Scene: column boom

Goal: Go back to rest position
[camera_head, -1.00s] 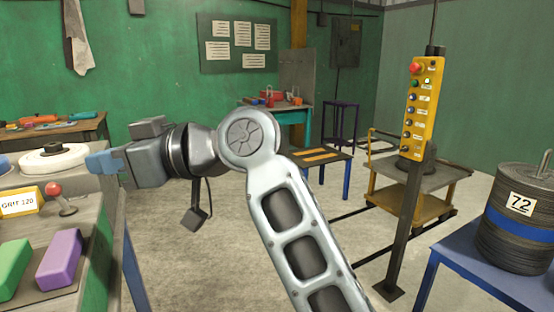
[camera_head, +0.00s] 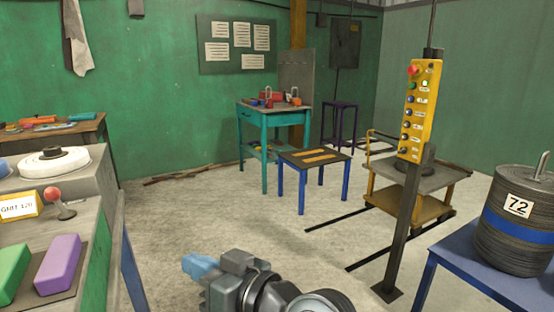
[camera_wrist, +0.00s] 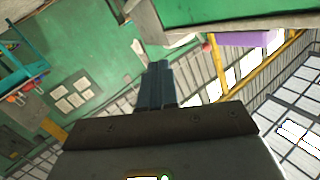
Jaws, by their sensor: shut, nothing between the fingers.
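My gripper (camera_head: 200,267) is low at the bottom centre of the head view, its blue fingers pointing left, over the open floor. In the wrist view, the blue fingers (camera_wrist: 156,85) lie together with nothing between them. My gripper is clear of the grey workbench on the left and of the blue table on the right. Most of my arm is below the edge of the head view.
At left, the grey bench (camera_head: 75,212) holds a purple block (camera_head: 58,262), a green block (camera_head: 14,272) and a red-knobbed lever (camera_head: 54,194). A yellow button pendant (camera_head: 420,110) stands right of centre. Weight discs (camera_head: 515,235) sit on a blue table (camera_head: 450,262). Middle floor is clear.

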